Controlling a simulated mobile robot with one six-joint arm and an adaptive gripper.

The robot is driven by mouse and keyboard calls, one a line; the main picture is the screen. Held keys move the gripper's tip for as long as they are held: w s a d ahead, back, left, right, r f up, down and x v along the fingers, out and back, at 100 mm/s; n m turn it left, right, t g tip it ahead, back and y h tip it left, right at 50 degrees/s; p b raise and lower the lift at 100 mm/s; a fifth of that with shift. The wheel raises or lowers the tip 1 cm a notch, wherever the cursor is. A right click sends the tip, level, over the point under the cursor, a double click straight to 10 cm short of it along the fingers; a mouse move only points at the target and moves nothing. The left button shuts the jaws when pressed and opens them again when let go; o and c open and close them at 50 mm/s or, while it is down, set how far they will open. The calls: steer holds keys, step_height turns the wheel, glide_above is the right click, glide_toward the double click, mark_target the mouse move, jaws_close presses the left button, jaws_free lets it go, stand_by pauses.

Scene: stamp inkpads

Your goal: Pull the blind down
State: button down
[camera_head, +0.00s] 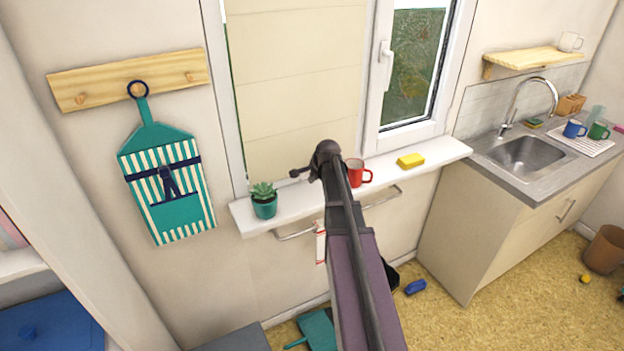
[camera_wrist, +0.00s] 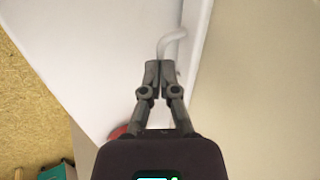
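The cream blind (camera_head: 295,80) covers the left window pane and reaches down close to the white sill; it fills the right side of the wrist view (camera_wrist: 255,80). A pale curved handle (camera_wrist: 172,40) stands out from the blind's lower edge. My gripper (camera_head: 296,173) is low in front of the blind, just above the sill. In the wrist view my gripper's fingers (camera_wrist: 153,75) are close together at the handle and look shut on it. The part of the handle between the fingertips is hidden.
On the sill (camera_head: 435,153) stand a potted plant (camera_head: 264,207), a red mug (camera_head: 356,176) near my arm and a yellow sponge (camera_head: 411,160). A towel rail (camera_head: 296,236) is below. The right window sash has a white handle (camera_head: 385,55).

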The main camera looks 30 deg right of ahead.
steer(key=shift+f+b, duration=0.4)
steer(key=shift+f, duration=0.25)
steer(key=shift+s, duration=0.15)
steer(key=shift+r, duration=0.2)
steer(key=p+v, duration=0.4)
steer(key=shift+a, duration=0.1)
steer(key=p+v, duration=0.8)
steer(key=v, duration=0.2)
steer(key=shift+f, duration=0.1)
stand_by(0.6)
steer(key=s+a+f+n+g+b, duration=0.1)
steer(key=s+a+n, duration=0.4)
steer(key=a, duration=0.5)
steer(key=s+a+f+n+g, duration=0.2)
steer(key=s+a+n, duration=0.4)
steer(key=a, duration=0.3)
steer(key=s+a+f+n+g+b, duration=0.1)
steer(key=s+a+n, duration=0.4)
steer(key=a, duration=0.5)
steer(key=shift+s+a+f+n+g+b, duration=0.2)
steer(key=shift+a+f+n+g+b, duration=0.15)
steer(key=shift+f+n+g, duration=0.5)
steer(key=shift+r, duration=0.1)
